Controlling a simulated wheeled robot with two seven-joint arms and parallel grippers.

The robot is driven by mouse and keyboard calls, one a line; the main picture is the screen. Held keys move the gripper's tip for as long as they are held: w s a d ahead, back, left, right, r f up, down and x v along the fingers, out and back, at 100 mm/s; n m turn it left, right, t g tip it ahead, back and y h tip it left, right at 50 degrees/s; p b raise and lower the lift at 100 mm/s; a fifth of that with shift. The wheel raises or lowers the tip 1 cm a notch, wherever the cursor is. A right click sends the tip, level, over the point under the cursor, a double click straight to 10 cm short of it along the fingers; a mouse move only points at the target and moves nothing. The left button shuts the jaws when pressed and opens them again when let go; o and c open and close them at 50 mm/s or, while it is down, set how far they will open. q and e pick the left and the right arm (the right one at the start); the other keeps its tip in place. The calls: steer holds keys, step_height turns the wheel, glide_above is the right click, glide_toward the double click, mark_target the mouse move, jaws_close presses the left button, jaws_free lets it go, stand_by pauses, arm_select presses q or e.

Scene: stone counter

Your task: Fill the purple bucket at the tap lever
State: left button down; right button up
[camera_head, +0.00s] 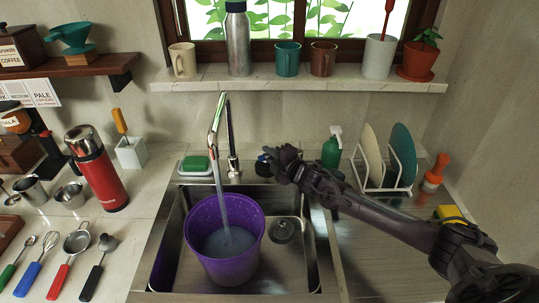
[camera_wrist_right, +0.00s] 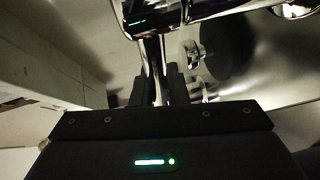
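The purple bucket (camera_head: 201,222) stands upright in the sink under the tap (camera_head: 217,118). A stream of water runs from the spout into it, and greyish water stands inside, below the rim. My right gripper (camera_head: 268,164) is at the tap's right side, behind the bucket, where the lever is; the gripper hides most of the lever. In the right wrist view my fingers (camera_wrist_right: 157,88) are close to a chrome part (camera_wrist_right: 153,55) of the tap. Whether they grip it is unclear. My left gripper is not in view.
The steel sink (camera_head: 168,262) has a dark round drain part (camera_head: 283,230) right of the bucket. A green sponge (camera_head: 195,163) lies behind. A green spray bottle (camera_head: 332,148) and a plate rack (camera_head: 385,175) stand near my right arm. A red flask (camera_head: 97,170) and utensils are left.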

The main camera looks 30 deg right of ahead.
jaws_close()
steer(key=shift+s+f+n+y+b, duration=0.1)
steer(key=shift+s+n+y+b, duration=0.1)
steer(key=shift+n+y+b, duration=0.15)
steer(key=s+n+y+b, duration=0.1)
steer(key=y, duration=0.1)
steer(key=s+n+g+y+b, duration=0.1)
steer(key=shift+a+f+n+g+y+b, duration=0.2)
steer(key=shift+n+g+y+b, duration=0.1)
steer(key=shift+n+y+b, duration=0.05)
steer(key=shift+s+a+r+n+g+y+b, duration=0.1)
steer(key=shift+s+r+n+g+y+b, duration=0.1)
steer(key=shift+s+n+g+y+b, duration=0.3)
steer(key=shift+r, duration=0.1)
steer(key=shift+o, duration=2.1)
jaws_free()
